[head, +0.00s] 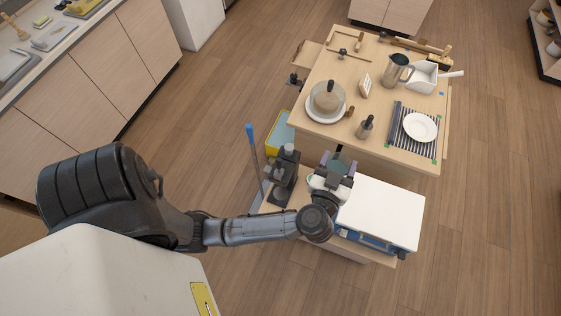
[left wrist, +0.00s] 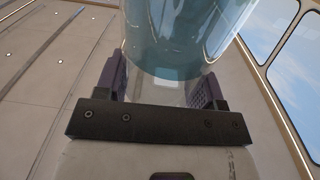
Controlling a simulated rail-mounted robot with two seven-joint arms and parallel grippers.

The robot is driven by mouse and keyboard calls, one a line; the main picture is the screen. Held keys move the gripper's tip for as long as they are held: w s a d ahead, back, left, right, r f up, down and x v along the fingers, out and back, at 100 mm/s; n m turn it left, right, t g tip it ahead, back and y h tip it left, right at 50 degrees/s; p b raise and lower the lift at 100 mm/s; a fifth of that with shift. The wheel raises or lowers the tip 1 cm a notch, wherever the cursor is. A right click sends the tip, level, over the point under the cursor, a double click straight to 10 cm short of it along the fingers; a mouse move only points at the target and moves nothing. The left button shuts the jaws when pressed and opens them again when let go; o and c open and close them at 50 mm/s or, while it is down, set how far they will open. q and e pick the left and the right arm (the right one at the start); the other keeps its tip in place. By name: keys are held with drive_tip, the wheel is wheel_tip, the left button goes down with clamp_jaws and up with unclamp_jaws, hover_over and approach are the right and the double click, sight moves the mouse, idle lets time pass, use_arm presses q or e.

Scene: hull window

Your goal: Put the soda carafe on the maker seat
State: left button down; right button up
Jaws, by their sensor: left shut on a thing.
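My left gripper (head: 336,165) is over the low bench, at the left end of the white-topped box. In the left wrist view, its purple-padded fingers (left wrist: 160,85) are shut on a clear carafe with bluish contents (left wrist: 170,45). The carafe is mostly hidden behind the gripper in the head view, so I cannot tell whether it touches the bench. A dark upright machine (head: 285,172), which looks like the soda maker, stands on the bench just left of the gripper. Its seat is not clear at this size. My right gripper is not in view.
The white-topped box (head: 382,212) fills the bench right of the gripper. Behind is a wooden table (head: 330,62) with a domed dish (head: 327,98), a metal pitcher (head: 396,70) and a white plate (head: 420,128). A blue-tipped stick (head: 251,140) stands left of the machine.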

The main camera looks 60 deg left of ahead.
use_arm(q)
drive_tip(key=s+a+f+n+g+y+b, duration=0.2)
drive_tip(key=s+f+b, duration=0.2)
drive_tip(key=f+b, duration=1.15)
drive_tip(key=s+a+f+n+g+y+b, duration=0.15)
drive_tip(key=s+f+b, duration=0.6)
drive_tip(key=f, duration=1.35)
drive_tip(key=s+a+f+n+g+y+b, duration=0.1)
drive_tip(key=a+f+n+g+b, duration=0.1)
drive_tip(key=f+b, duration=1.5)
drive_tip(key=f+b+x, duration=0.1)
drive_tip(key=b+x, duration=0.2)
drive_tip(key=x, duration=0.6)
drive_tip(key=s+f+b+x, duration=0.1)
drive_tip(key=b+x, duration=0.2)
drive_tip(key=x, duration=0.6)
drive_tip(key=shift+a+f+b, duration=0.25)
drive_tip(key=shift+f+b, duration=0.1)
drive_tip(key=shift+b, duration=0.05)
drive_tip(key=shift+w+m, duration=0.1)
drive_tip(key=shift+m, duration=0.15)
